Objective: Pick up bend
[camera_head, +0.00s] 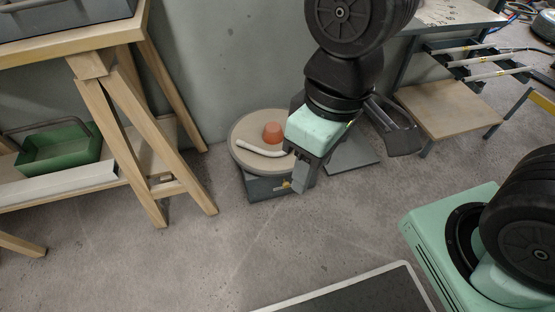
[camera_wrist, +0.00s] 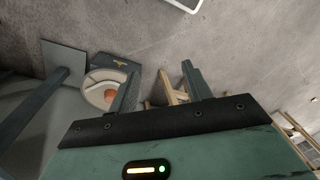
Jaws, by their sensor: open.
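The bend (camera_head: 262,149) is a pale, gently curved piece of pipe. It lies on a round beige top (camera_head: 243,160) of a low dark box stand by the wall, in front of an orange cup-like object (camera_head: 272,132). My gripper (camera_head: 299,178) hangs over the right side of the stand, to the right of the bend and apart from it. In the wrist view the round top (camera_wrist: 92,98) shows left of my open, empty gripper (camera_wrist: 160,72), partly hidden by the left finger. The bend is small there.
A wooden trestle bench (camera_head: 100,68) stands left of the stand, with a green tray (camera_head: 58,150) on its lower shelf. A grey plate (camera_head: 352,155) lies right of the stand. A shelf unit (camera_head: 450,105) is farther right.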

